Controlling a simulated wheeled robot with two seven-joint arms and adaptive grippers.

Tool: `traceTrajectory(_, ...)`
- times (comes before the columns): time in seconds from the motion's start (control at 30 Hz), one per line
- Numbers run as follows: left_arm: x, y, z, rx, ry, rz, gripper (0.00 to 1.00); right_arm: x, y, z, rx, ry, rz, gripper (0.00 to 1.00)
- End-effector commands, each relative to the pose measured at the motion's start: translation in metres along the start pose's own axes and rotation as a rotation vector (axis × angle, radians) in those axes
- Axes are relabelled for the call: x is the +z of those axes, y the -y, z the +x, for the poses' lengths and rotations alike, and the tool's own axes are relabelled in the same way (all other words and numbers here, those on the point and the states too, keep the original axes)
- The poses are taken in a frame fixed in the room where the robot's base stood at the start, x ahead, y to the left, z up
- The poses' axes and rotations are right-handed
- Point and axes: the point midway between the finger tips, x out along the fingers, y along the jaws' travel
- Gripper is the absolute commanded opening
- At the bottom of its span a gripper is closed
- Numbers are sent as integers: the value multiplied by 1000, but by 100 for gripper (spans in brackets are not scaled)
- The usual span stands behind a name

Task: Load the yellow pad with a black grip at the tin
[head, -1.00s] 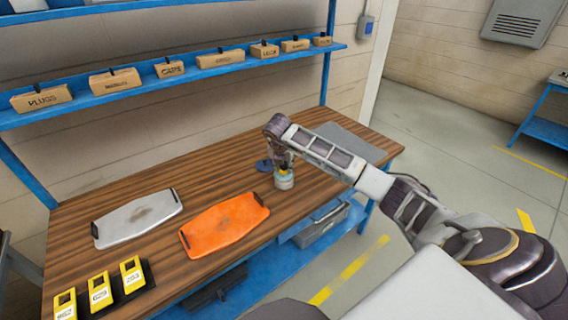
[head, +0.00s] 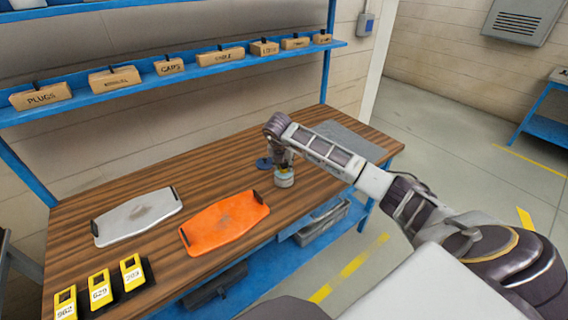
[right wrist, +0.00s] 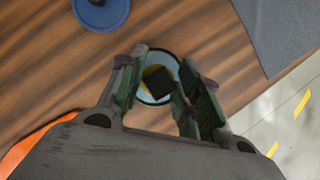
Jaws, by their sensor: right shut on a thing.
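The tin (head: 284,181) is a small pale round pot standing on the wooden bench; its light blue round opening (right wrist: 170,62) shows in the right wrist view. My right gripper (right wrist: 162,75) points down over the tin and is shut on the black grip (right wrist: 157,83) of the yellow pad (right wrist: 146,88). The pad shows only as a sliver of yellow beside the grip, within the tin's outline. How deep it sits, and whether it touches the contents, is hidden. In the head view the right gripper (head: 281,160) is just above the tin. My left gripper is not in view.
A blue round lid (head: 264,163) lies just left of the tin. An orange tray (head: 225,222) and a grey tray (head: 137,217) lie further left. Yellow numbered blocks (head: 100,288) stand at the front left. A grey mat (head: 350,140) covers the bench's right end.

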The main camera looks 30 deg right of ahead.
Motion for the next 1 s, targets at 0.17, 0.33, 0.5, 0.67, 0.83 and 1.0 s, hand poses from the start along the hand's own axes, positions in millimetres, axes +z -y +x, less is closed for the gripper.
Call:
traceTrajectory(0.17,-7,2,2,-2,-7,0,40,-1,0,2,0,0,0,15)
traceTrajectory(0.33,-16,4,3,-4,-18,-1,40,-1,0,3,0,0,0,15)
traceTrajectory(0.5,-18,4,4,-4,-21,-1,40,-2,0,4,0,0,0,15)
traceTrajectory(0.67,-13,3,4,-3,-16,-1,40,-2,0,5,0,0,0,15)
traceTrajectory(0.83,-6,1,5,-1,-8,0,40,-2,0,6,0,0,0,15)
traceTrajectory(1.0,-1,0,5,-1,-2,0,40,-3,0,7,0,0,0,15)
